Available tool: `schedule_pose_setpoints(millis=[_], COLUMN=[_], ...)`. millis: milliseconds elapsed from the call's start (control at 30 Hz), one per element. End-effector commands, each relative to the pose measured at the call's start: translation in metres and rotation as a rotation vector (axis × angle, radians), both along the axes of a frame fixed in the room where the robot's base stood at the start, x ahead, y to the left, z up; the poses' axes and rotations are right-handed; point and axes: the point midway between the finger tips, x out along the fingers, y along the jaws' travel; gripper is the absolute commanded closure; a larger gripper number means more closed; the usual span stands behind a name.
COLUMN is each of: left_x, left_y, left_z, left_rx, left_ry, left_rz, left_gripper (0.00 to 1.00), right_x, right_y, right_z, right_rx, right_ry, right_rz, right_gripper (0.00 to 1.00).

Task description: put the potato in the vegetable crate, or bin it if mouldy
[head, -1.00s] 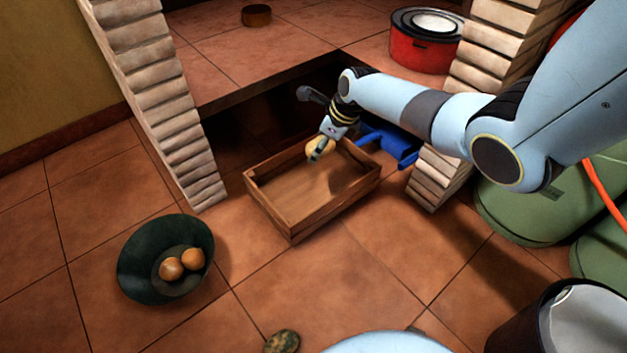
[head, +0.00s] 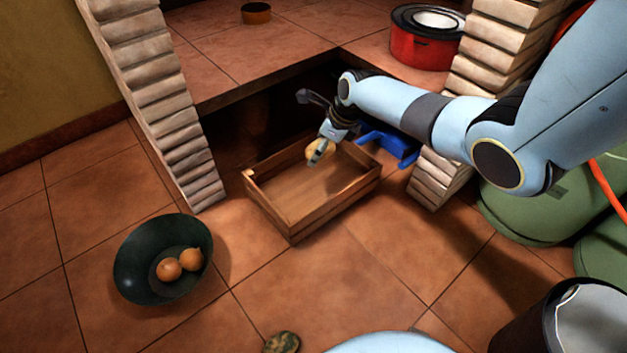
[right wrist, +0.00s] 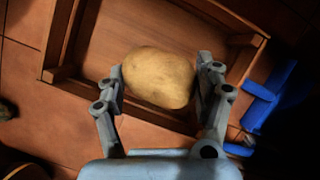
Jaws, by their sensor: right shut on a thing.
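The potato (head: 314,152) is plain tan, and no mould shows on the side that I see. My right gripper (head: 322,148) is shut on it. In the right wrist view the potato (right wrist: 160,77) sits between the two fingers (right wrist: 160,85), over the wooden vegetable crate (right wrist: 60,40). In the head view it is at the back part of the crate (head: 292,228), whose floor looks bare. I cannot tell whether it touches the crate floor. My left gripper is not in view.
A dark bowl (head: 135,255) with two onions (head: 180,264) stands left of the crate. A mottled dark lump (head: 282,342) lies at the bottom edge. A blue object (head: 395,145) is behind the crate. A lined bin (head: 590,320) stands at lower right. Brick pillars (head: 160,100) flank the opening.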

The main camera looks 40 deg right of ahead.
Motion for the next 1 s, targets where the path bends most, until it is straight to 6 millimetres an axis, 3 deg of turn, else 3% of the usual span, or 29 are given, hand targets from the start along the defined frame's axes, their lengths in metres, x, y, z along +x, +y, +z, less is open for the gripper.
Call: schedule_pose_setpoints(millis=[33, 200, 567, 767, 1000], left_x=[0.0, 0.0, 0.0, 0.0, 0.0], left_y=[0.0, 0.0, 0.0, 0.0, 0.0], left_z=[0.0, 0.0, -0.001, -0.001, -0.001], left_rx=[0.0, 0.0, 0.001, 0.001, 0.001], left_ry=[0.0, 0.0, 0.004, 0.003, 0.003], left_rz=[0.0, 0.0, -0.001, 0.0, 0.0], left_gripper=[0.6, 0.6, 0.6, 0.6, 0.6], right_x=[0.0, 0.0, -0.001, -0.011, -0.029], right_y=[0.0, 0.0, -0.001, -0.005, -0.013], right_z=[0.0, 0.0, 0.003, 0.026, 0.074], right_rx=[0.0, 0.0, 0.0, -0.003, -0.005], right_ry=[0.0, 0.0, 0.0, -0.002, -0.003], right_rz=[0.0, 0.0, 0.0, 0.003, 0.002], right_gripper=[0.27, 0.05, 0.04, 0.04, 0.04])
